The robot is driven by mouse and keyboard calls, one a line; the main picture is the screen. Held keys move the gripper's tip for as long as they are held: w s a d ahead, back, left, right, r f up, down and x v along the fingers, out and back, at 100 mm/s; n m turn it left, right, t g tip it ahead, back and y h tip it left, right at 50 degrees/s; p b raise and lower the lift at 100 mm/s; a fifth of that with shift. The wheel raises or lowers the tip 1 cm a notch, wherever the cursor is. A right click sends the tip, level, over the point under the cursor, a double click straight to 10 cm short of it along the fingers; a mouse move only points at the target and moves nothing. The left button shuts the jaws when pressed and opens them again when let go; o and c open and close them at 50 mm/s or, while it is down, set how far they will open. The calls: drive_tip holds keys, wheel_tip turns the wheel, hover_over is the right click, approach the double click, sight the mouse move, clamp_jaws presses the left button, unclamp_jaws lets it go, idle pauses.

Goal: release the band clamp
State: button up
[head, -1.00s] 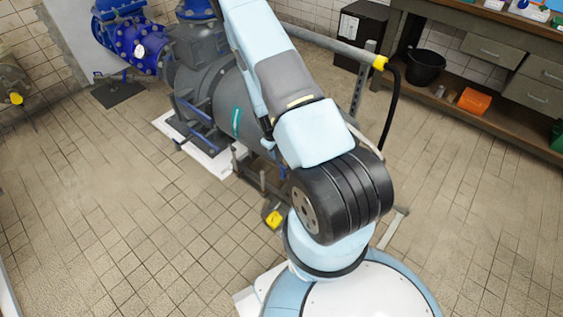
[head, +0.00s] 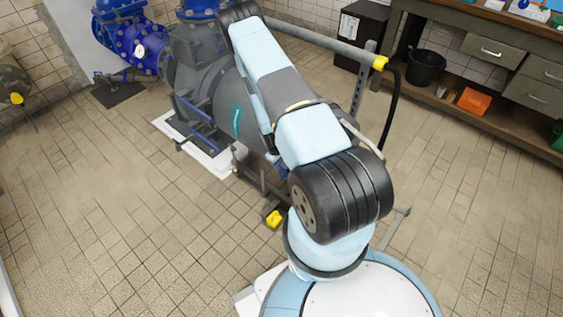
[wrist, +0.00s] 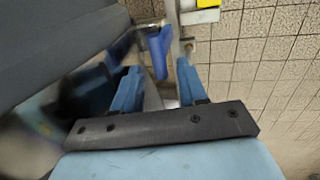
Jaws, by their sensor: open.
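In the wrist view, my gripper (wrist: 158,72) is open, with its two blue fingers apart. A blue lever (wrist: 157,48) stands just beyond the fingertips, roughly in line with the gap between them. It appears to belong to the band clamp, but the clamp's band is not clearly visible. I cannot tell whether a finger touches the lever.
A large grey pump body (head: 225,100) with blue pipework (head: 135,42) stands behind my arm. A grey rail with a yellow joint (head: 380,63) runs at its right. A workbench (head: 480,105) lines the right wall. The tiled floor at left is clear.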

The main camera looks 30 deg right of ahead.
drive_tip(key=shift+c, duration=0.2)
clamp_jaws()
idle(0.3)
